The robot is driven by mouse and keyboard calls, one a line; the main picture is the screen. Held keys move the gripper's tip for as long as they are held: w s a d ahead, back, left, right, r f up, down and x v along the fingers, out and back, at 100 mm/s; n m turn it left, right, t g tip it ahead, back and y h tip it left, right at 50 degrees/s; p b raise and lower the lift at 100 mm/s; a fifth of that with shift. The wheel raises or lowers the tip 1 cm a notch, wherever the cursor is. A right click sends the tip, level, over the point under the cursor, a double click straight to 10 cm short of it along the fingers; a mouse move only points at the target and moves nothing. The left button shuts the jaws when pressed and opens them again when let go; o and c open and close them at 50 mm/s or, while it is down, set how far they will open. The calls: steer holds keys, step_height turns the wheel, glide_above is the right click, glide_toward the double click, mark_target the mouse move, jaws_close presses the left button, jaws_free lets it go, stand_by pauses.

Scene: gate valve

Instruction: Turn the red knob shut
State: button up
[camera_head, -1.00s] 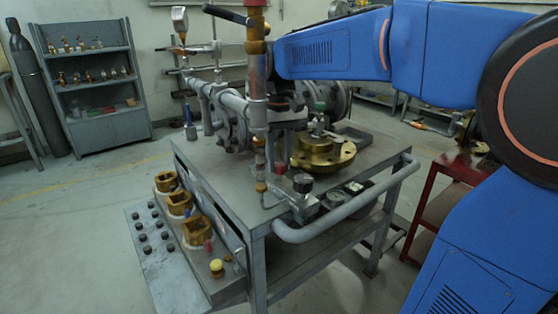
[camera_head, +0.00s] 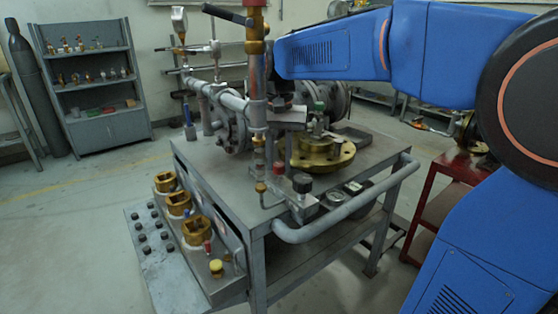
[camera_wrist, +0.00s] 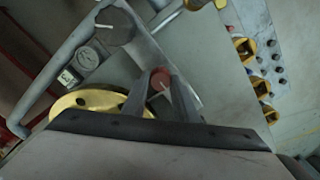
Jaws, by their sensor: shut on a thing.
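The red knob (camera_wrist: 160,79) is small and round, with a pale line on its face. In the wrist view it sits between the two grey fingers of my gripper (camera_wrist: 161,86), which are shut on it. In the head view the red knob (camera_head: 279,168) shows low between the fingers, near the front of the grey bench. My gripper (camera_head: 279,158) points down at it from above, beside the upright pipe. The fingers partly hide the knob's sides.
A brass flange (camera_head: 325,153) lies close to my gripper on the right. A black knob (camera_head: 302,183) and a grey tube rail (camera_head: 350,212) are in front. A vertical pipe (camera_head: 257,100) stands close on the left. Gauges (camera_wrist: 86,58) show in the wrist view.

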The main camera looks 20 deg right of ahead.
mark_target(279, 164)
steer(key=o, duration=1.1)
steer(key=shift+c, duration=0.2)
step_height(279, 164, up, 18)
steer(key=shift+f, duration=0.25)
